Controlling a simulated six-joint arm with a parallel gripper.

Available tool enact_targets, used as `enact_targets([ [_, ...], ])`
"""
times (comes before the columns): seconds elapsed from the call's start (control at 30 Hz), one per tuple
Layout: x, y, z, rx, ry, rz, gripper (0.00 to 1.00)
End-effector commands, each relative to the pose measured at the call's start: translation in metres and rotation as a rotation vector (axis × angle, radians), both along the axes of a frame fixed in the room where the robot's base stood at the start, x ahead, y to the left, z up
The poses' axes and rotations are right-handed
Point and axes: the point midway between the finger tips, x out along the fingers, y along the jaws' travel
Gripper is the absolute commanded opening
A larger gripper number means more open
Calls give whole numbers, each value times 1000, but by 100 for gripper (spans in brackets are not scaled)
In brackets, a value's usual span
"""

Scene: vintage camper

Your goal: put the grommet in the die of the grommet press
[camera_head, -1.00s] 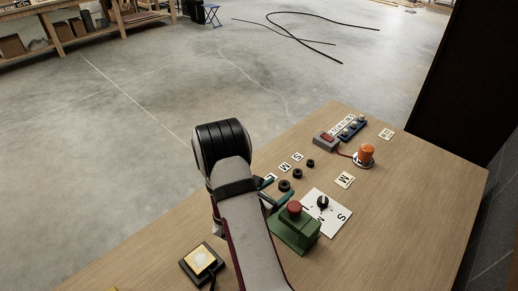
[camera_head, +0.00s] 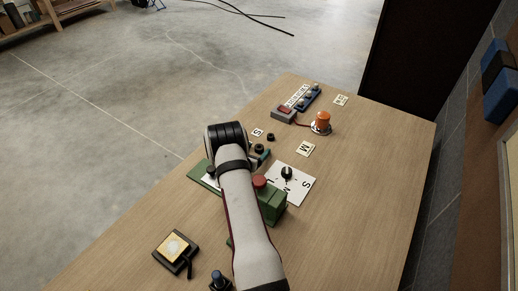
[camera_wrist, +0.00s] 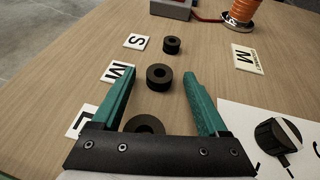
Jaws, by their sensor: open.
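Three black ring grommets lie on the wooden table beside letter cards. In the wrist view the small one (camera_wrist: 172,45) is by the S card, the medium one (camera_wrist: 159,77) by the M card and the large one (camera_wrist: 146,126) by the L card. My gripper (camera_wrist: 160,73) is open and empty; the medium grommet shows between its teal fingertips. The large grommet shows between the fingers, partly hidden by the palm; heights are hard to judge. The green press (camera_head: 272,203), with a red knob, stands right of my arm. Its green base (camera_head: 203,175) shows left of my arm. I cannot make out the die clearly.
A white dial card (camera_head: 297,190) with a black knob lies right of the press. Beyond are an orange object (camera_head: 321,122) on a round base, a grey switch box (camera_head: 283,115) and a blue strip (camera_head: 308,97). A yellow-topped pad (camera_head: 174,246) sits at front left.

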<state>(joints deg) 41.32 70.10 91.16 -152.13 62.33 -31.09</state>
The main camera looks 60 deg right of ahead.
Motion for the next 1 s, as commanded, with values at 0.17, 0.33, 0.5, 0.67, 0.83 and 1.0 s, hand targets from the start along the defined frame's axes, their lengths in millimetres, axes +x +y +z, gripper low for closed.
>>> enact_targets([
  [0.17,0,1,0,0,0,0,64],
  [0.33,0,1,1,0,-1,1,34],
  [0.5,0,1,1,-1,-1,0,3],
  [0.67,0,1,1,-1,-1,1,0],
  [0.83,1,1,3,-2,-3,0,0],
  [1.0,1,0,32,-4,-5,0,0],
])
